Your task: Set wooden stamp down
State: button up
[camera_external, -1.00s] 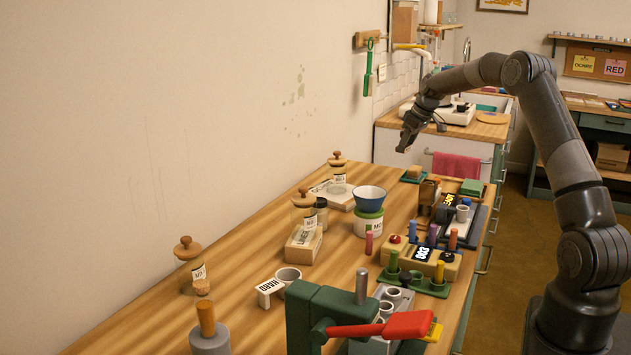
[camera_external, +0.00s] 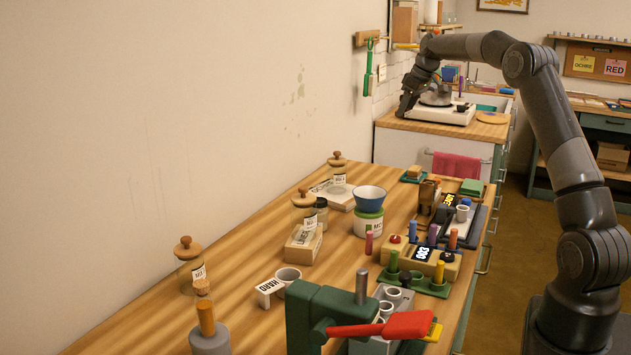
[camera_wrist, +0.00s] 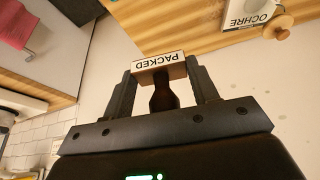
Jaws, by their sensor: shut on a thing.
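The wooden stamp (camera_wrist: 158,65) shows in the wrist view, with a pale block face reading PACKED and a dark handle (camera_wrist: 163,96). My gripper (camera_wrist: 160,78) is shut on it, one finger at each side. In the external view my gripper (camera_external: 406,106) is at the left end of the far counter (camera_external: 440,128), close to the wall. The stamp cannot be made out there. Whether it touches any surface cannot be told.
A white appliance (camera_external: 440,112) stands on the far counter beside my gripper. A pink towel (camera_external: 456,166) hangs on the counter front. The near workbench (camera_external: 150,330) holds jars, a blue bowl (camera_external: 370,195), colored vials and a red-handled press (camera_external: 395,326). Its left strip is mostly clear.

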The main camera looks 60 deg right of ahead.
jog(key=w+a+n, duration=0.1)
jog(key=w+a, duration=0.4)
jog(key=a, duration=0.3)
jog(key=w+a, duration=0.5)
jog(key=a, duration=0.4)
send_over(275, 222)
jog(key=s, duration=0.2)
jog(key=shift+n+y, duration=0.3)
jog(key=shift+n, duration=0.1)
notch_tip(275, 222, down, 18)
jog(key=shift+w+d+r, duration=0.1)
jog(key=shift+d+r, duration=0.05)
jog(key=shift+r, duration=0.05)
jog(key=shift+w+a+f, duration=0.2)
jog(key=shift+a+f, duration=0.05)
jog(key=shift+f, duration=1.95)
jog(key=shift+f, duration=0.15)
jog(key=o, duration=1)
